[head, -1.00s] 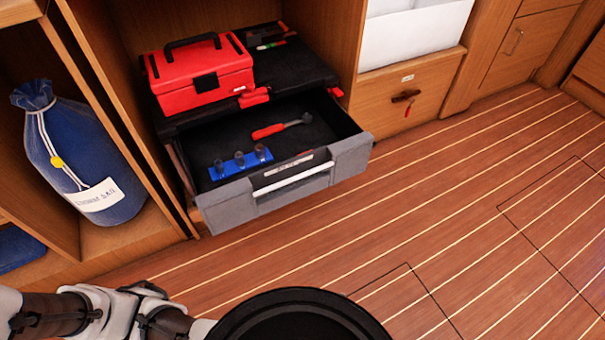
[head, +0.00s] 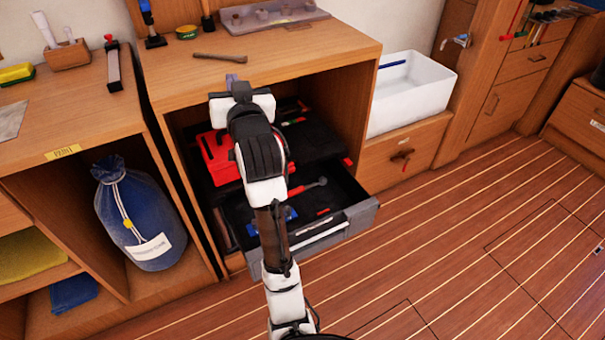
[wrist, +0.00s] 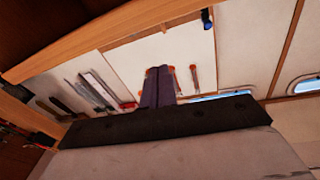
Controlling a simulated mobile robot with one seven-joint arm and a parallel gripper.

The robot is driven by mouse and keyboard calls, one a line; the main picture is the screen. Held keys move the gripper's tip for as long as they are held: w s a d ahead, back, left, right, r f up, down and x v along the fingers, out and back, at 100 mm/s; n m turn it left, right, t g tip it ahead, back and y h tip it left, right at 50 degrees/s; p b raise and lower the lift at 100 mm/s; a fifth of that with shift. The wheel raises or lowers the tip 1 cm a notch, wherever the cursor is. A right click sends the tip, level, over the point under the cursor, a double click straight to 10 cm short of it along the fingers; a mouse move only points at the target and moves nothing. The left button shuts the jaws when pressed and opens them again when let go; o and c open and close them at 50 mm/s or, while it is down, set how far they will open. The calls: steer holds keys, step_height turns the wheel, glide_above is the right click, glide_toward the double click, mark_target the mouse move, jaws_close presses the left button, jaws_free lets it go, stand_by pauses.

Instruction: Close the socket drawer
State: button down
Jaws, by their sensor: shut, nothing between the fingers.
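The socket drawer (head: 361,216) has a grey front with a pale handle bar (head: 322,235) and stands pulled out of the lower part of the wooden cabinet. Inside lie a red-handled ratchet (head: 307,187) and a blue socket rail (head: 290,213), partly hidden by my arm. My gripper (head: 231,80) is raised by the cabinet top's front edge, above and apart from the drawer. Its fingers are shut and empty. In the wrist view the closed fingers (wrist: 158,86) point toward a wall with hung tools; the drawer is not in that view.
A red toolbox (head: 217,158) sits above the drawer, partly behind my arm. A hammer-like tool (head: 220,57) lies on the cabinet top (head: 300,50). A blue bag (head: 128,215) stands in the left compartment. A white bin (head: 412,95) stands at right. The striped floor (head: 430,240) before the drawer is clear.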

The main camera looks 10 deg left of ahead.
steer(key=w+d+f+m+g+h+p, duration=0.1)
steer(key=w+d+f+m+h+p, duration=0.15)
steer(key=w+d+f, duration=0.4)
steer(key=m+g+p, duration=0.3)
steer(key=m+g, duration=0.2)
steer(key=m, duration=0.5)
glide_above(318, 223)
steer(key=w+d, duration=0.2)
steer(key=w, duration=0.1)
step_height(318, 223, down, 20)
steer(key=s+d+f+m+t+y, duration=0.2)
steer(key=s+d+f+m, duration=0.2)
steer(key=s+f+m, duration=0.5)
steer(key=s+d+f+m+t+y, duration=0.2)
steer(key=s+d+f+m, duration=0.2)
steer(key=s+f+m, duration=0.55)
steer(key=w+a+b, duration=0.1)
steer(key=w+a, duration=0.1)
steer(key=w, duration=0.2)
steer(key=w+a+m, duration=0.1)
steer(key=w+a, duration=0.2)
steer(key=w, duration=0.1)
steer(key=w+a+m+b, duration=0.1)
steer(key=w+a, duration=0.2)
steer(key=w, duration=0.2)
steer(key=shift+f+b, duration=0.25)
steer(key=shift+b, duration=0.1)
steer(key=shift+a, duration=0.1)
